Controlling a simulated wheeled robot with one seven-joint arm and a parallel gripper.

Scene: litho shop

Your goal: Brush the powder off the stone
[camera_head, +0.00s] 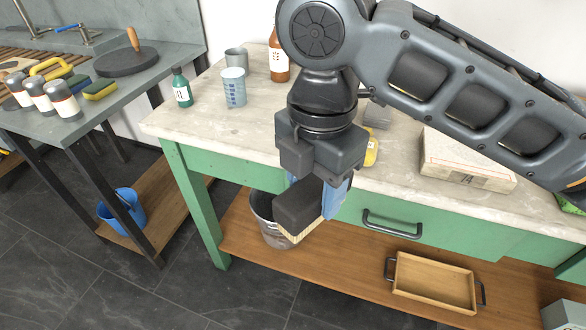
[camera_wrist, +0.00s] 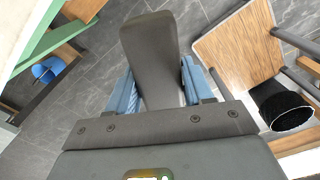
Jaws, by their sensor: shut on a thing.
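My gripper (camera_head: 322,193) is shut on a dark brush (camera_head: 297,205) with pale bristles along its lower edge. The brush hangs in front of the green bench, near its front edge and left of the drawer handle. In the wrist view the dark brush body (camera_wrist: 152,45) sits between the blue finger pads. The stone (camera_head: 468,175), a pale slab, lies on the bench top at the right, apart from the brush. My arm hides part of its top, so I cannot make out the powder.
A beaker (camera_head: 233,92), green bottle (camera_head: 181,90) and brown bottle (camera_head: 278,60) stand at the bench's back left. A yellow item (camera_head: 371,150) is partly hidden behind my gripper. A bucket (camera_head: 263,212) and wooden tray (camera_head: 435,280) are on the lower shelf.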

